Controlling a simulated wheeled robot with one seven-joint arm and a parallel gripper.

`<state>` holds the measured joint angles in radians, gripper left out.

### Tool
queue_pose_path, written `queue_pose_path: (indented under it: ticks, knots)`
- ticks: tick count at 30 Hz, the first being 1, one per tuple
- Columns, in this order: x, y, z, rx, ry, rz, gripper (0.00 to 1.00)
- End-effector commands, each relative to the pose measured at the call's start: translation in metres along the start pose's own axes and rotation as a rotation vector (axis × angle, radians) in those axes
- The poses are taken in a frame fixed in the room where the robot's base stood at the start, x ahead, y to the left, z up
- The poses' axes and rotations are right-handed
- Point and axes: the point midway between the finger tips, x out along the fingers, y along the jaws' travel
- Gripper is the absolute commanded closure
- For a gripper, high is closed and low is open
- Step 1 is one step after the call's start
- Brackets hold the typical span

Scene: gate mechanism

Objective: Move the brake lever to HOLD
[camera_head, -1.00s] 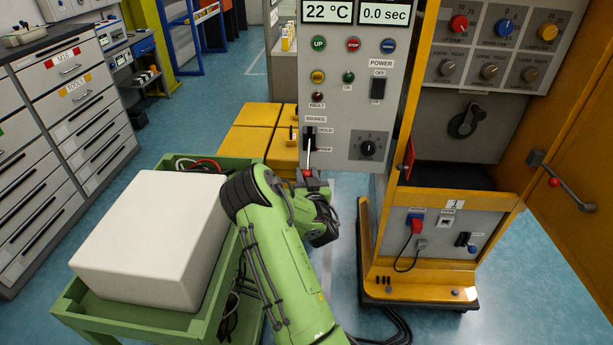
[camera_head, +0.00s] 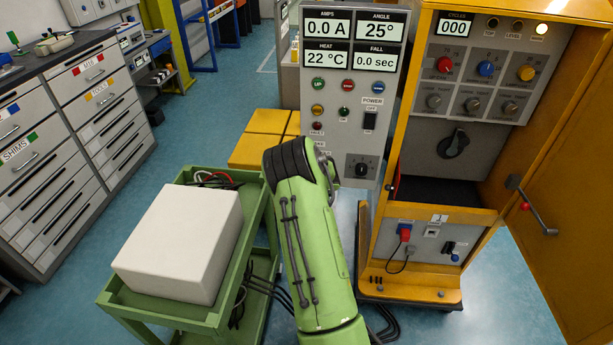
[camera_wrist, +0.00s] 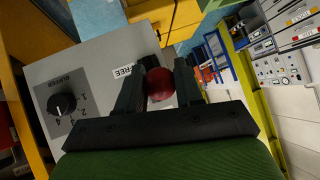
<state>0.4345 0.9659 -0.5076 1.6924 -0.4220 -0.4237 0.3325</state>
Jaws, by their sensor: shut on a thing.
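The brake lever's red ball knob (camera_wrist: 160,84) sits between the dark fingers of my gripper (camera_wrist: 165,68) in the wrist view, and the gripper is shut on it. The FREE label (camera_wrist: 122,72) shows on the grey panel next to the left finger. The lever's shaft and the HOLD mark cannot be made out there. In the head view my arm covers the lever, the gripper and most of the brake labels on the grey control panel (camera_head: 332,135), so the lever's exact position cannot be told.
A green cart (camera_head: 240,245) with a white box (camera_head: 180,243) stands left of my arm. The yellow cabinet (camera_head: 412,283) is to the right, its door (camera_head: 560,190) open. A rotary knob (camera_head: 361,167) is close to my wrist. Yellow blocks (camera_head: 262,140) lie behind.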

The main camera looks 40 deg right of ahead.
Motion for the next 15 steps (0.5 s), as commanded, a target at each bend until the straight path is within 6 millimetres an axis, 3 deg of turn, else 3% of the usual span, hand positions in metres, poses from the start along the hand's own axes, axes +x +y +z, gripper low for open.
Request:
queue_pose_path:
  ticks: [15]
  knots:
    - [-0.011, -0.006, -0.036, -0.004, 0.024, -0.003, 1.0]
